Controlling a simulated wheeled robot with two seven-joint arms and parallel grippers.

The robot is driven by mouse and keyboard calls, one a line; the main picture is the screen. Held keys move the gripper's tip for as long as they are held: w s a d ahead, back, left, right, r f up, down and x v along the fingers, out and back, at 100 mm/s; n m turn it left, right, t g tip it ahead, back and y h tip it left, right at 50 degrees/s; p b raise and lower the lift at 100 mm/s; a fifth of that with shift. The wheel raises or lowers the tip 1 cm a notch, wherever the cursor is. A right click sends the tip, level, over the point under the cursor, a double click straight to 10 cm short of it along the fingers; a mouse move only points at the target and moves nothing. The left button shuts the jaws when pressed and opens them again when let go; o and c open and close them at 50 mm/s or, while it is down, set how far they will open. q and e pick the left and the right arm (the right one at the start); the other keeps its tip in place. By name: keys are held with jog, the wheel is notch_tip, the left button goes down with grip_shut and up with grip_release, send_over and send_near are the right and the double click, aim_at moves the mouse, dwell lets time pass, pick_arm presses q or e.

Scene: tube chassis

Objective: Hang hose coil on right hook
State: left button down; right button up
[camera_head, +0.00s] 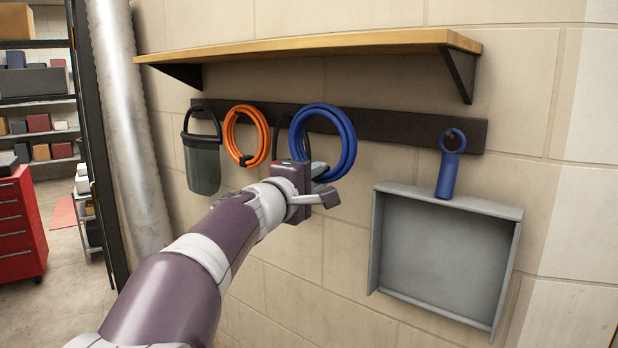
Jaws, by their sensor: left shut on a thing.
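The gripper covers part of the coil's lower left. An orange hose coil (231,140) hangs from the rail to the left. I cannot make out a hook behind the blue coil, nor whether the coil touches the rail. My right gripper is not in view.
A grey dustpan (440,260) with a blue handle (449,172) hangs at the rail's right end. A dark green bucket (202,163) hangs at the left end. A wooden shelf (310,46) juts out above. The rail between blue coil and dustpan is bare.

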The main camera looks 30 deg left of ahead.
pick_arm(q)
jog(key=w, duration=0.2)
jog(key=shift+w+d+f, duration=0.15)
jog(key=shift+w, duration=0.25)
jog(key=shift+w+d+p, duration=0.25)
jog(key=shift+w+p, duration=0.3)
jog(key=shift+w, duration=0.2)
jog(key=shift+w+d, duration=0.15)
jog(key=shift+w, duration=0.55)
jog(key=shift+w+d+f+b, duration=0.15)
jog(key=shift+w+f+b, duration=0.6)
jog(key=shift+w, duration=0.2)
jog(key=c, duration=0.9)
grip_release()
jog(key=shift+o, duration=0.4)
jog(key=shift+f, duration=0.1)
